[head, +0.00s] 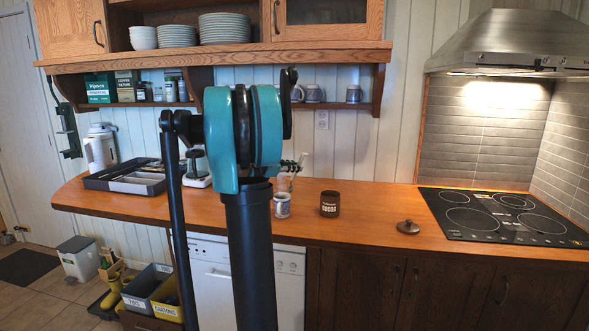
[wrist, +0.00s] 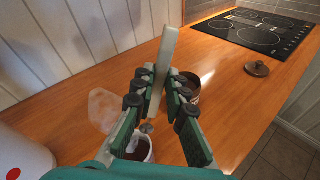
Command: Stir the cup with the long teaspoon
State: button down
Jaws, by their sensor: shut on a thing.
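The cup (head: 282,208), white with a dark print, stands on the wooden counter. In the wrist view the cup (wrist: 149,152) shows brown contents, partly hidden by my left finger. My gripper (wrist: 160,95) is shut on the long teaspoon, whose pale handle (wrist: 166,52) rises from between the fingers. The spoon's lower part (wrist: 147,128) shows at the cup's far rim; I cannot tell whether its tip is inside. In the head view my gripper (head: 290,166) is mostly hidden behind my arm, and the pale handle (head: 302,160) shows beside it.
A brown cocoa jar (head: 329,204) stands right of the cup, its lid (head: 408,227) farther right, near the hob (head: 505,215). A clear glass vessel (wrist: 104,108) stands close to the cup. The utensil tray (head: 107,182) lies left. The counter front is clear.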

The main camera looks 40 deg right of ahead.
notch_tip(320, 180, up, 5)
jog(key=shift+f, duration=0.1)
dwell(0.4)
jog(key=shift+a, duration=0.1)
dwell(0.6)
